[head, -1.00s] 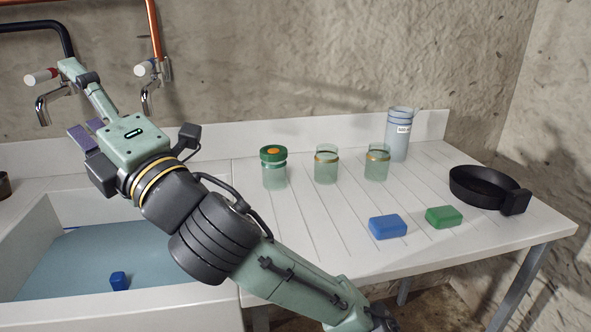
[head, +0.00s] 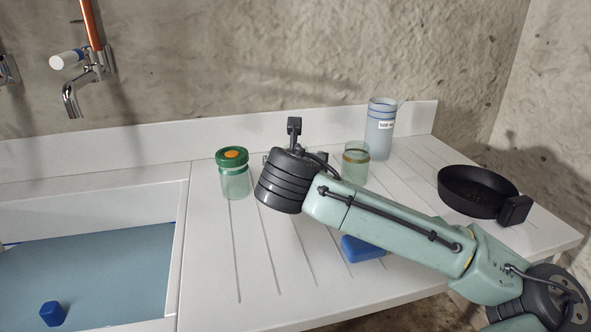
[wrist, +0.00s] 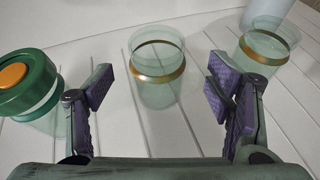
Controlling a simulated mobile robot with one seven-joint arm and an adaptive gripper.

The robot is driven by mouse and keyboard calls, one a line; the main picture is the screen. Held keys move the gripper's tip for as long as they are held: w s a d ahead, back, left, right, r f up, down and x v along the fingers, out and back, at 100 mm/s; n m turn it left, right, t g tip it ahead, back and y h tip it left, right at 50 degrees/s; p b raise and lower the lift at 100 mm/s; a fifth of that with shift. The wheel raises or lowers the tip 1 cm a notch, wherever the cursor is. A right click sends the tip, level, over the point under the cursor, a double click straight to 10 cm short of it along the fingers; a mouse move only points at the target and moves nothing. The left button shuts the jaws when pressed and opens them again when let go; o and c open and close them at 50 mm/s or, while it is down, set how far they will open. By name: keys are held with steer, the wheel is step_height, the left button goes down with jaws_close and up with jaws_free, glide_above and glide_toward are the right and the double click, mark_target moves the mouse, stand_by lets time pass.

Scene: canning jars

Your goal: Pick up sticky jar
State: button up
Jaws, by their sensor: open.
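Three glass jars stand in a row on the white draining board. One jar with a green lid and orange centre (head: 235,178) is at the left; it also shows in the wrist view (wrist: 30,82). A middle lidless jar with a gold band (wrist: 157,75) is hidden behind my arm in the head view. A right lidless gold-banded jar (head: 355,165) also shows in the wrist view (wrist: 266,48). No label marks any jar as sticky. My gripper (wrist: 158,82) is open, with purple pads either side of the middle jar and nothing held.
A blue-grey labelled container (head: 380,135) stands behind the right jar. A black pan (head: 477,190) is at the right. A blue block (head: 362,249) is partly behind my arm.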

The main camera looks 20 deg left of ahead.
steer(key=p+x, duration=0.1)
steer(key=x, duration=0.4)
steer(key=shift+w+a+f, duration=0.15)
steer(key=shift+w+f, duration=0.1)
steer(key=shift+f, duration=0.15)
steer(key=c, duration=1.4)
